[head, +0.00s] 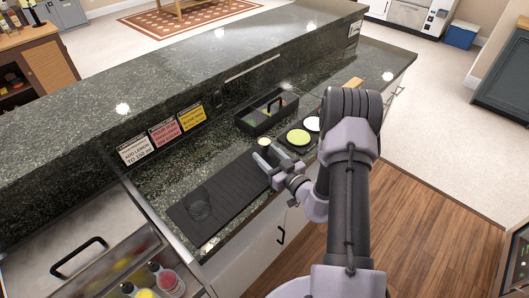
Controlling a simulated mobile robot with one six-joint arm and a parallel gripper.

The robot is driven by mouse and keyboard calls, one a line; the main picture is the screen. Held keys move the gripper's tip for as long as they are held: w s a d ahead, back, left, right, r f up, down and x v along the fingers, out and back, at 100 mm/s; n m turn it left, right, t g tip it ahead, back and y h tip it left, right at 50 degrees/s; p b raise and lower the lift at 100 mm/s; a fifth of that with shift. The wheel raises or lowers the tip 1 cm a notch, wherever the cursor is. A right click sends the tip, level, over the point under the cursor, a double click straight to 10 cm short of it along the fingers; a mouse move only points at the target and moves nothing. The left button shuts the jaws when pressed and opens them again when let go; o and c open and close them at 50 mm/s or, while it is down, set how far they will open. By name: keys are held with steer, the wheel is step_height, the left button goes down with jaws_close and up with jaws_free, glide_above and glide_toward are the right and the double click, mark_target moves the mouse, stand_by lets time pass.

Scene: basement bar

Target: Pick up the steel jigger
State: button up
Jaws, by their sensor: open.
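My gripper (264,161) is low over the far right end of a black ribbed bar mat (205,207), on the lower counter. Its jaws are open. A small upright cup-like thing with a pale greenish top (264,143) stands just beyond the fingertips; it looks like the steel jigger, but it is too small to be sure. I cannot tell whether the fingers touch it. Its lower part is partly hidden by the gripper. My arm covers the counter's right front part.
A black caddy (262,111) stands behind the gripper. Several recipe cards (163,131) stand against the raised bar ledge. An open steel bin with bottles (150,282) is at front left.

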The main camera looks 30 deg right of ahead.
steer(key=shift+w+a+f, duration=0.1)
steer(key=shift+w+a, duration=0.05)
steer(key=shift+w, duration=0.7)
jaws_close()
